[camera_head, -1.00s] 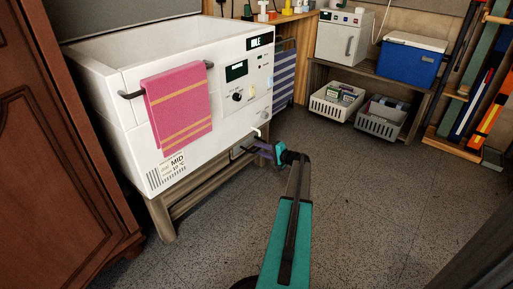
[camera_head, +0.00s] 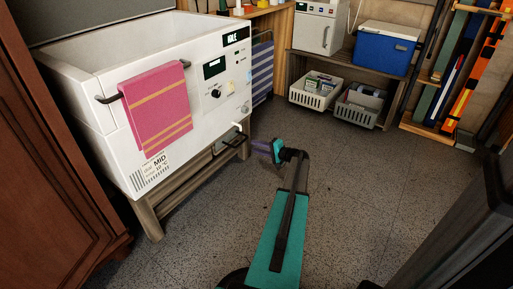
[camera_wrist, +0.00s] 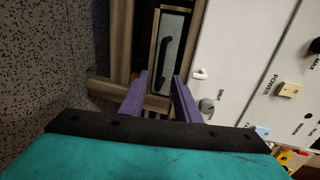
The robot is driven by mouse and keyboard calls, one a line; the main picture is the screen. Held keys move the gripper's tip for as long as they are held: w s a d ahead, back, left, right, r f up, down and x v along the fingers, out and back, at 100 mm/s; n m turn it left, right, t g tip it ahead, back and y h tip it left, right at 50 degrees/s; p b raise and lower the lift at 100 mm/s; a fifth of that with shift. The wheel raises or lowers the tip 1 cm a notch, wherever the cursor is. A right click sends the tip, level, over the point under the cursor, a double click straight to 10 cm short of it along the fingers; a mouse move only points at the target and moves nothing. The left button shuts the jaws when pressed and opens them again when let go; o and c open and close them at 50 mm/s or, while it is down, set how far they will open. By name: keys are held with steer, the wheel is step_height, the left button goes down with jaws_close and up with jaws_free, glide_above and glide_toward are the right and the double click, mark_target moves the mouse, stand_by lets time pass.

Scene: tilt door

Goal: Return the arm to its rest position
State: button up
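My gripper (camera_head: 262,147) has purple fingers and stands in free air to the right of the white machine's lower right corner. In the wrist view its two fingers (camera_wrist: 160,96) are apart with nothing held between them. Beyond them is a small grey-green panel door (camera_wrist: 171,50) with a black handle (camera_wrist: 166,55), set in a wooden frame. In the head view this door (camera_head: 228,138) shows small under the machine, with a gap between it and my gripper. Whether it is fully shut I cannot tell.
The white machine (camera_head: 115,140) carries a pink towel (camera_head: 157,110) on a rail. A brown cabinet (camera_head: 50,170) is at the left. A dark object (camera_head: 460,240) is at the right front. The middle floor is clear.

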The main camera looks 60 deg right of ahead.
steer(key=w+a+f+n+g+y+p, duration=0.1)
steer(key=w+a+n+g+y+p, duration=0.2)
steer(key=a, duration=0.9)
steer(key=w+a+f+n+g+y+p, duration=0.15)
steer(key=w+a+p, duration=0.25)
steer(key=a, duration=0.9)
steer(key=w+a+f+n+g+y+p, duration=0.1)
steer(key=w+a+g+y+p, duration=0.2)
steer(key=a, duration=0.9)
steer(key=s+a+n+g+p, duration=0.3)
steer(key=a+p, duration=0.3)
steer(key=a, duration=0.8)
steer(key=s+a+r+n+g+h+p, duration=0.1)
steer(key=s+a+r+n+g+p, duration=0.2)
steer(key=s+a, duration=0.5)
steer(key=s+a+r+n+g+p, duration=0.15)
steer(key=s+a+g+p, duration=0.35)
steer(key=a, duration=0.5)
steer(key=s+a+r+n+g+h+p, duration=0.1)
steer(key=s+a+r+n+h+p, duration=0.1)
steer(key=s+r+p, duration=0.2)
steer(key=s+a+r+n+g+h+p, duration=0.1)
steer(key=s+a+r+n+h+p, duration=0.1)
steer(key=s, duration=0.9)
step_height(320, 180, up, 2)
steer(key=n+h+p, duration=0.1)
steer(key=p, duration=0.2)
steer(key=shift+s+a+r+n+h, duration=0.15)
steer(key=shift+s+a+n+h, duration=0.1)
steer(key=shift+a+n+h, duration=0.1)
